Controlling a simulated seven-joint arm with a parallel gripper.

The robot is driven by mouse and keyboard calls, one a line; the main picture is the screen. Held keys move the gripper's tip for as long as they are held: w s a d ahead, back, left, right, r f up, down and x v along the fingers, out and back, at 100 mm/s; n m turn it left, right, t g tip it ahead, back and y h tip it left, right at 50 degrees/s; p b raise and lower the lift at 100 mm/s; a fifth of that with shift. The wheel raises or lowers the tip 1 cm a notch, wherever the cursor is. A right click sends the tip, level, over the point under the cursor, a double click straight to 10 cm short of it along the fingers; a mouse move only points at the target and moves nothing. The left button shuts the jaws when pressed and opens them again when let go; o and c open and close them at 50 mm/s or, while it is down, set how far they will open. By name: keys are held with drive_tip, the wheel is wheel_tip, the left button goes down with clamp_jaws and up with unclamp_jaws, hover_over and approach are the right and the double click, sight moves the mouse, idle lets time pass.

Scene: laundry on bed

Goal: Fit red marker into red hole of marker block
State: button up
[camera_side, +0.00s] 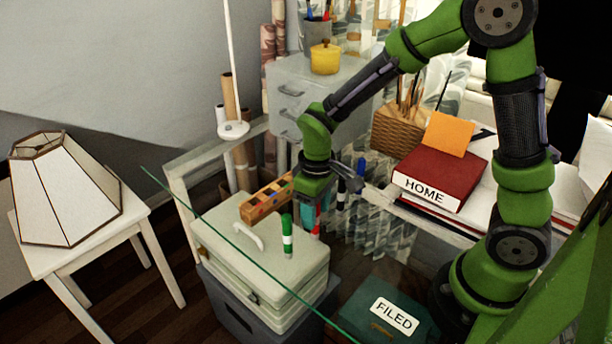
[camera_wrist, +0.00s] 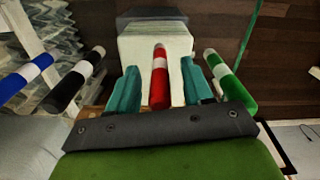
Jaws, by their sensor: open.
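The red marker (camera_wrist: 159,82), red with a white band, stands between the two teal fingers of my gripper (camera_wrist: 159,72) in the wrist view. My gripper is open, with a gap on each side of the marker. In the side view my gripper (camera_side: 309,218) points down and hides most of the red marker (camera_side: 315,232); only its lower part shows. The marker block (camera_side: 264,199), a wooden bar with coloured spots along it, lies just left of my gripper. Its red hole cannot be made out.
A green marker (camera_side: 287,236) stands close by at the front left. A black marker (camera_side: 341,190) and a blue marker (camera_side: 360,168) stand to the right. A glass tabletop lies over a pale case (camera_side: 262,265). A red HOME book (camera_side: 440,178) lies further right.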

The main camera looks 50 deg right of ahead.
clamp_jaws()
drive_tip(key=shift+r, duration=0.15)
wheel_tip(320, 180, up, 9)
drive_tip(key=shift+f, duration=0.15)
drive_tip(key=shift+w+a+f, duration=0.15)
drive_tip(key=shift+w, duration=0.2)
drive_tip(key=w+a, duration=0.4)
drive_tip(key=w, duration=1)
drive_tip(key=shift+n, duration=0.4)
wheel_tip(320, 180, down, 8)
drive_tip(key=shift+r, duration=0.2)
